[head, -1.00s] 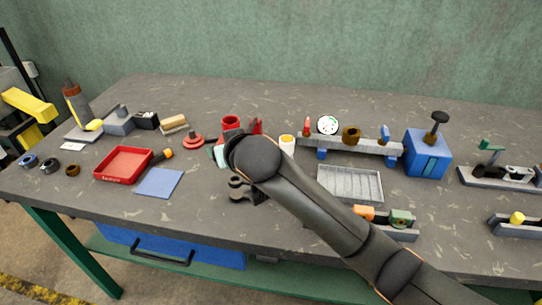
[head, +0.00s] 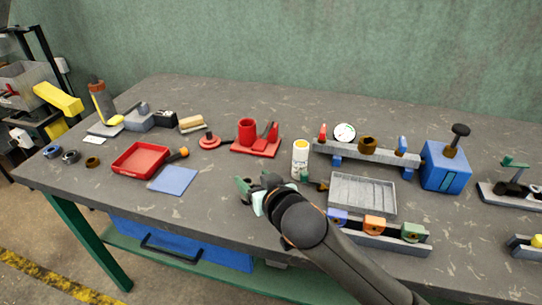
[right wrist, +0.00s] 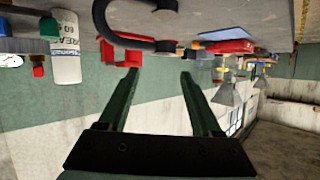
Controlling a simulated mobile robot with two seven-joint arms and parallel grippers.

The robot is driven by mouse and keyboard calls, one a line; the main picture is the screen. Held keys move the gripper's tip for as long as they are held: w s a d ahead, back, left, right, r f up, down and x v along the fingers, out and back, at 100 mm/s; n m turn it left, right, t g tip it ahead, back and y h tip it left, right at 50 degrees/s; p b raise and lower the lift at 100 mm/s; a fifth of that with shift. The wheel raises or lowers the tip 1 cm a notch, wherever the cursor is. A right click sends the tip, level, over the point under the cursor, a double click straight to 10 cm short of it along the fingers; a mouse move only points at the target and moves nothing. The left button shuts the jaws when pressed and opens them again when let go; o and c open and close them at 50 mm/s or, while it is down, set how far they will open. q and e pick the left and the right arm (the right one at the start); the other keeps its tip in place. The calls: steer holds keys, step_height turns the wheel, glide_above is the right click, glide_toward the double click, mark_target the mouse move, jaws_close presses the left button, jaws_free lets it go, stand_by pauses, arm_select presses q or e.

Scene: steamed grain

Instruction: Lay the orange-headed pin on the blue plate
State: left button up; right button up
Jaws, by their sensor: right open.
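The orange-headed pin (head: 182,153) lies on the table, its dark shaft beside the right edge of the red tray. The blue plate (head: 173,181) lies flat just in front of it, with nothing on it. My right gripper (head: 252,190) is to the right of the plate, apart from both pin and plate. Its green fingers are spread and empty; they also show in the right wrist view (right wrist: 157,85). My left gripper is out of view.
The red tray (head: 118,168) is left of the plate. A red stand (head: 256,151) is behind my right gripper, and a white bottle (head: 300,160) and grey tray (head: 334,204) are to its right. Bare table separates the gripper from the plate.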

steer(key=v, duration=0.8)
steer(key=w+r+m+t, duration=0.1)
steer(key=w+r+t, duration=0.2)
steer(key=w+r, duration=0.1)
steer(key=shift+d+r+y, duration=0.25)
steer(key=shift+r+y, duration=0.05)
steer(key=shift+r, duration=0.6)
steer(key=shift+s, duration=0.1)
